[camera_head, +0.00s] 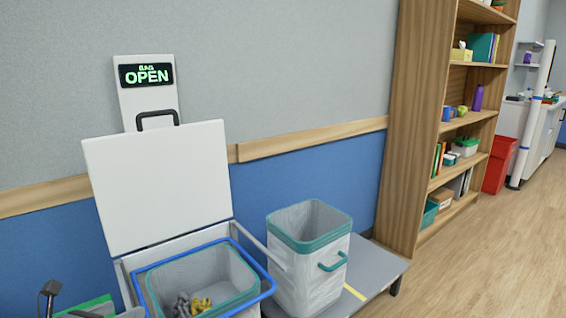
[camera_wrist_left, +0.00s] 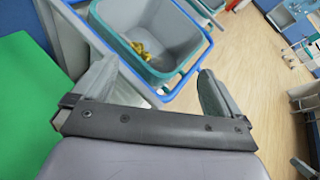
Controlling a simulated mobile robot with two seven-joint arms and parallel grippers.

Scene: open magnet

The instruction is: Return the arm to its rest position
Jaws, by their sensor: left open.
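My left gripper (camera_wrist_left: 157,72) is open and empty in the left wrist view, its two grey fingers well apart. It is above and near a white box unit with a blue-framed grey bin (camera_wrist_left: 165,45); I cannot tell whether it touches the frame. In the head view only a little of the arm seems to show at the bottom left. There the unit's white lid (camera_head: 158,185) stands raised, with a black handle (camera_head: 157,117) on its top edge. A sign (camera_head: 146,75) behind it reads OPEN. My right gripper is not in view.
The blue-framed bin (camera_head: 247,249) holds grey and yellow pieces (camera_head: 192,305). A lined bin with a teal rim (camera_head: 309,243) stands on a low grey platform (camera_head: 386,272) to its right. A wooden shelf (camera_head: 408,130) stands farther right. The wooden floor (camera_head: 500,270) at right is clear.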

